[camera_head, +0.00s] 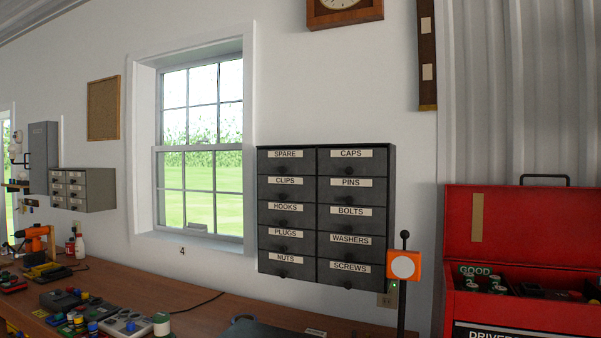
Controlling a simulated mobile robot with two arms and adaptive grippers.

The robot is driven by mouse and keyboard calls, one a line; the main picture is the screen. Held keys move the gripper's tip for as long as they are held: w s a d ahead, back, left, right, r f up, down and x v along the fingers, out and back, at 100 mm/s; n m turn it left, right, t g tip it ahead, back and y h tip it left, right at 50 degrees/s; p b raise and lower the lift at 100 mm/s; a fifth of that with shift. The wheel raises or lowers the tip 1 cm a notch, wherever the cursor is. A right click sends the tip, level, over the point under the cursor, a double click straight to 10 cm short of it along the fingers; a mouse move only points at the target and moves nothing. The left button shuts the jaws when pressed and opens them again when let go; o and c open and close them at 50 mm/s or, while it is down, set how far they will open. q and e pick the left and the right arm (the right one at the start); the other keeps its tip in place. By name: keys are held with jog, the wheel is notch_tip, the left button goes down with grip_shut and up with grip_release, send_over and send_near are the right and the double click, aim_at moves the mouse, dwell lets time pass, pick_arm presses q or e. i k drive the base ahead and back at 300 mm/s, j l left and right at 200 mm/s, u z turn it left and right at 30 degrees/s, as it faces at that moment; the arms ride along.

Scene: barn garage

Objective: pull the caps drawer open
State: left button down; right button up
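The caps drawer (351,160) is the top right drawer of a dark grey cabinet (393,200) on the wall. It carries a white label reading CAPS and a small dark knob. Its front looks flush with the pins drawer (350,190) below and the spare drawer (286,161) at its left, so it appears shut. Neither of my grippers shows in the head view.
A wooden workbench (200,290) runs below the cabinet, with tools and electronic parts at the left. An orange box on a dark pole (404,265) stands at the cabinet's lower right. A red toolbox (530,225) stands open at the right.

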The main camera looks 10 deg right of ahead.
aim_at(356, 162)
jog(key=i+j+z, duration=0.55)
jog(key=i+j, duration=0.35)
